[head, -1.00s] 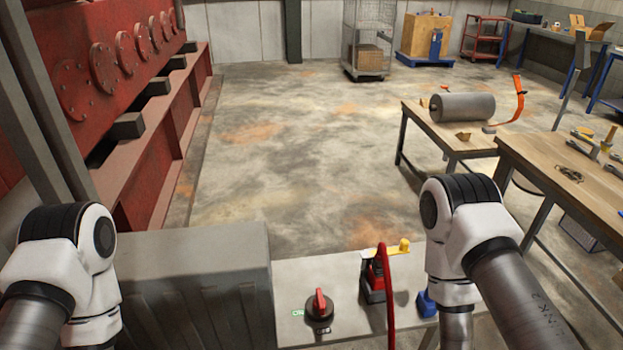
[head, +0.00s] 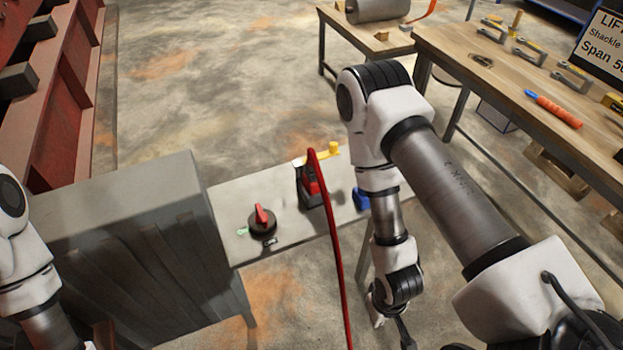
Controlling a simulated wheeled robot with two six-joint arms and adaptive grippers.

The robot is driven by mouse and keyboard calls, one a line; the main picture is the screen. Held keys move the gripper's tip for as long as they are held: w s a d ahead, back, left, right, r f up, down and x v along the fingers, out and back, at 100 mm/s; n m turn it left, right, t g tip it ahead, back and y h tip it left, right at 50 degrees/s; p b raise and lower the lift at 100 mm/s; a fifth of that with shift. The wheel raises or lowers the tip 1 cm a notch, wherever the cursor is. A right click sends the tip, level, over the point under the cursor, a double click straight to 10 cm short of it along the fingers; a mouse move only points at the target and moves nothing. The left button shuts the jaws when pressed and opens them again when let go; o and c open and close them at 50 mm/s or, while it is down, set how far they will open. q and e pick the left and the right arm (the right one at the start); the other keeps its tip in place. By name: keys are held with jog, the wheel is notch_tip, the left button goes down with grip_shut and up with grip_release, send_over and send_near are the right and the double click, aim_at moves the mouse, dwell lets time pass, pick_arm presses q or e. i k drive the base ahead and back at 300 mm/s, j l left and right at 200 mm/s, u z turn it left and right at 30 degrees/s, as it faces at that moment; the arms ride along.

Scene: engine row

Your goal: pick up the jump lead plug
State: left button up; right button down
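The jump lead plug appears to be the red and black piece (head: 311,186) on the pale bench top (head: 285,237) in the head view. A red cable (head: 334,245) rises from it and runs down toward me across the picture. My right arm stands to the right of the plug, apart from it in the picture. Its wrist hangs low in front of the bench, and its fingers cannot be made out. My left arm shows only at the left edge, and its gripper is not seen.
A red rotary switch (head: 262,220) is left of the plug; a yellow lever (head: 333,150) is behind it. A blue item (head: 361,198) sits right of it, near my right arm. A grey cabinet (head: 120,200) adjoins the bench. A wooden table (head: 510,90) with tools stands right.

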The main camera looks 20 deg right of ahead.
aim_at(309, 178)
jog(key=l+u, duration=0.35)
jog(key=l, duration=1.25)
jog(key=k, duration=0.05)
